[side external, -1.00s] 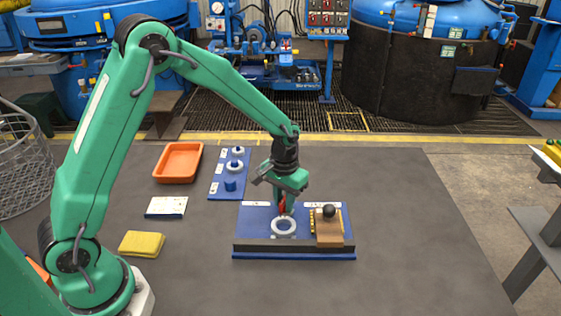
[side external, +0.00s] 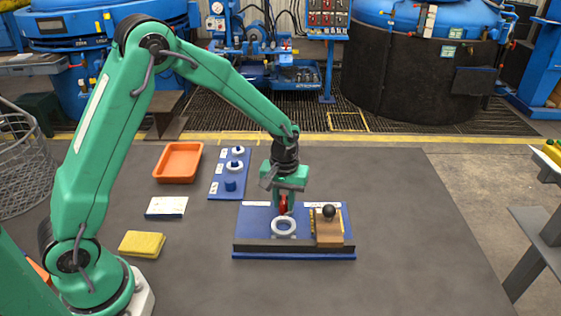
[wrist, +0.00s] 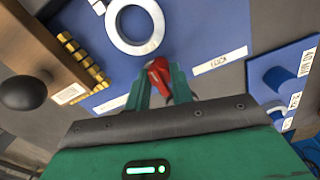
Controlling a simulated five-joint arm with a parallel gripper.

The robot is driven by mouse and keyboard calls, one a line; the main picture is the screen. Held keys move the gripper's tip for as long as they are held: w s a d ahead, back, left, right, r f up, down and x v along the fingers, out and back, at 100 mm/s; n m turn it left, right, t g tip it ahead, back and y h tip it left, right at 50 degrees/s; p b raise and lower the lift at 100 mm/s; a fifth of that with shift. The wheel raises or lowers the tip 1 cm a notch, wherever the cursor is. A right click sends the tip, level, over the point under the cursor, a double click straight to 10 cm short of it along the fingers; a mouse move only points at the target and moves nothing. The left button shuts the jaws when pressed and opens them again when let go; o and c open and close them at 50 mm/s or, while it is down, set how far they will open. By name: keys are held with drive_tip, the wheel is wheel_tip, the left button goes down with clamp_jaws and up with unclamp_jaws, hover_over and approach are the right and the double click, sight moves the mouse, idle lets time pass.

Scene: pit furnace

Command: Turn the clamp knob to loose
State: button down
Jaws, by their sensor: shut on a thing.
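The red clamp knob (wrist: 158,74) sits on the blue fixture plate (side external: 252,218), just behind a pale ring (side external: 284,226). My gripper (side external: 283,203) points down at it with its fingers on either side of the knob, shut on it. In the wrist view, my gripper (wrist: 160,86) has the red knob between its two green fingers, and the ring (wrist: 134,26) lies just beyond. The knob's base is partly hidden by the fingers.
A wooden block with a black ball knob (side external: 329,211) stands right of the ring. A dark bar (side external: 290,246) runs along the plate's front. A blue board with pegs (side external: 218,186), an orange tray (side external: 179,162) and a yellow cloth (side external: 142,244) lie left. The right side of the table is clear.

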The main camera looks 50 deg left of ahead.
sight(284, 199)
drive_tip(key=c, duration=1.5)
unclamp_jaws()
drive_tip(key=shift+r, duration=0.1)
drive_tip(key=shift+r, duration=3.85)
drive_tip(key=shift+r, duration=0.1)
drive_tip(key=shift+s+r, duration=0.2)
drive_tip(key=shift+r, duration=0.05)
drive_tip(key=s+a+r+m+t, duration=0.3)
drive_tip(key=s+r, duration=0.6)
drive_tip(key=r, duration=0.1)
drive_tip(key=s+a+r+m+t, duration=0.1)
drive_tip(key=s+r+m+t, duration=0.1)
drive_tip(key=s, duration=1.1)
drive_tip(key=shift+a+r+m+t, duration=0.25)
drive_tip(key=shift+r+m+t, duration=0.05)
drive_tip(key=shift+r+m, duration=0.3)
